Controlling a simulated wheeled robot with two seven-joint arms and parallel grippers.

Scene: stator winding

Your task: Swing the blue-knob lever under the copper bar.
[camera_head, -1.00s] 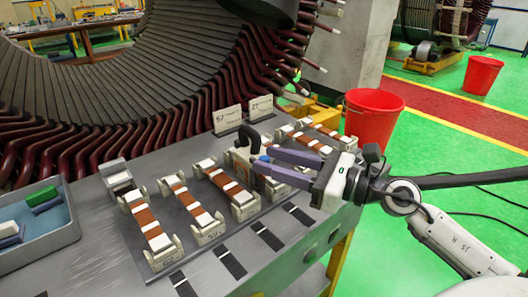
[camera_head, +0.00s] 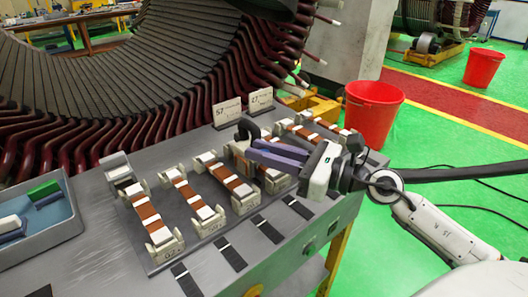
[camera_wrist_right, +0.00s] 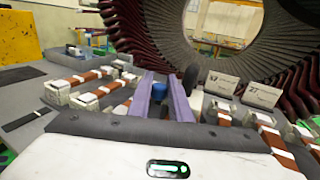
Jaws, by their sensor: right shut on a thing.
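My right gripper (camera_head: 252,148) has two purple fingers over the fixture with the copper bars. The right wrist view shows a blue knob (camera_wrist_right: 159,88) between the fingers, which are shut on it. In the head view the fingers and arm hide the knob. The lever below the knob is hidden, so its angle cannot be told. A dark curved handle (camera_head: 247,129) stands beside the fingertips. A copper bar with white bands (camera_head: 231,180) lies in its clamps to the left of the gripper. The bar under the gripper is partly covered. My left gripper is not in view.
More copper bars (camera_head: 147,214) lie in a row of white clamps. Two number plates (camera_head: 227,112) stand behind them, near the large stator's dark red coil ends (camera_head: 170,135). A blue-grey tray (camera_head: 68,225) is at the left. A red bucket (camera_head: 373,115) stands beyond the table.

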